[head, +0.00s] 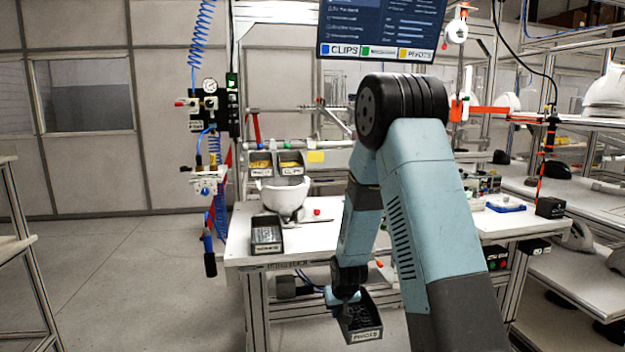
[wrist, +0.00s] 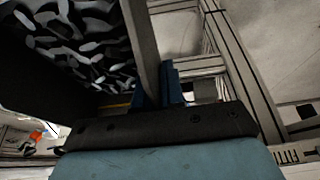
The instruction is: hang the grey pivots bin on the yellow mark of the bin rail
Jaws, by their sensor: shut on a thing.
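The grey pivots bin (head: 363,322), labelled PIVOTS, is held in front of and below the workbench's front edge, tilted in the picture. My gripper (head: 343,297) is shut on its wall. In the wrist view the bin's wall (wrist: 143,45) stands between the blue fingers (wrist: 170,88), with dark and shiny parts (wrist: 75,45) inside. The yellow mark (head: 316,157) is at the back of the bench, right of two hung grey bins (head: 261,164) (head: 291,163). The bin rail (head: 330,144) runs behind and above them; my arm hides its right part.
The white workbench (head: 330,238) carries another grey bin (head: 266,236) at its front left and a white helmet shell (head: 285,196) on a stand, below the hung bins. A blue tray (head: 506,206) lies at the right. A screen (head: 382,28) hangs above. The floor at left is clear.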

